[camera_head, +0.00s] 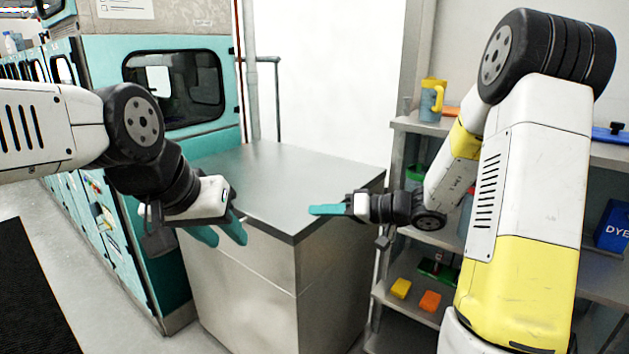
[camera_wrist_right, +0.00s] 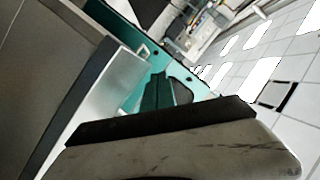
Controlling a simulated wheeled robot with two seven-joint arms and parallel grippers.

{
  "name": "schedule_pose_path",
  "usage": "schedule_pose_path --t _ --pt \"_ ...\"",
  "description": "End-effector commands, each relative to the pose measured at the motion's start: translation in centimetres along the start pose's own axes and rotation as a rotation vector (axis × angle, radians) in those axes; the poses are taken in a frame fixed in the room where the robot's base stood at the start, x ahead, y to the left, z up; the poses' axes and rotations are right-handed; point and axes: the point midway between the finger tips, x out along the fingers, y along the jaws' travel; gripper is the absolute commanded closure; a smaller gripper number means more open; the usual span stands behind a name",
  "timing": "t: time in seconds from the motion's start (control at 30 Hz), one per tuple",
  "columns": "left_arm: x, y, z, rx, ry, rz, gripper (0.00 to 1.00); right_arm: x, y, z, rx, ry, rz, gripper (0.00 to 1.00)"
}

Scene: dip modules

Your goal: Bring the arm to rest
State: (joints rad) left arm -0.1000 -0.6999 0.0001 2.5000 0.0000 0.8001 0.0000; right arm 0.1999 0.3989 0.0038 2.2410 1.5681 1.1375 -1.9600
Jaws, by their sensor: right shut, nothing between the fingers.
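My right gripper (camera_head: 328,209) has teal fingers and points left, in front of the right part of the metal cabinet in the head view. It is shut and empty, and its fingers also show in the right wrist view (camera_wrist_right: 168,90). My left gripper (camera_head: 226,236) hangs at the left front of the same cabinet, its two teal fingers pointing down and right. Its fingers are spread apart with nothing visible between them.
The metal cabinet (camera_head: 270,180) has a bare top. A teal machine (camera_head: 180,100) with a window stands at the left. At the right, shelves hold a yellow-handled jug (camera_head: 432,100), a yellow block (camera_head: 401,288), an orange block (camera_head: 430,301) and a blue box (camera_head: 612,226).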

Motion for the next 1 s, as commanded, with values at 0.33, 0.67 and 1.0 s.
schedule_pose_path --t 0.33,0.67,1.0 --pt "0.0 0.0 0.0 0.000 0.000 0.000 0.64 -6.7 -12.6 6.2 0.101 -0.469 0.197 1.00" --pt "0.0 0.0 0.0 0.000 0.000 0.000 0.64 -16.8 -14.7 8.5 0.112 -0.460 0.734 1.00" --pt "0.0 0.0 0.0 0.000 0.000 0.000 0.64 -21.2 -14.8 7.4 0.108 -0.296 0.943 1.00"
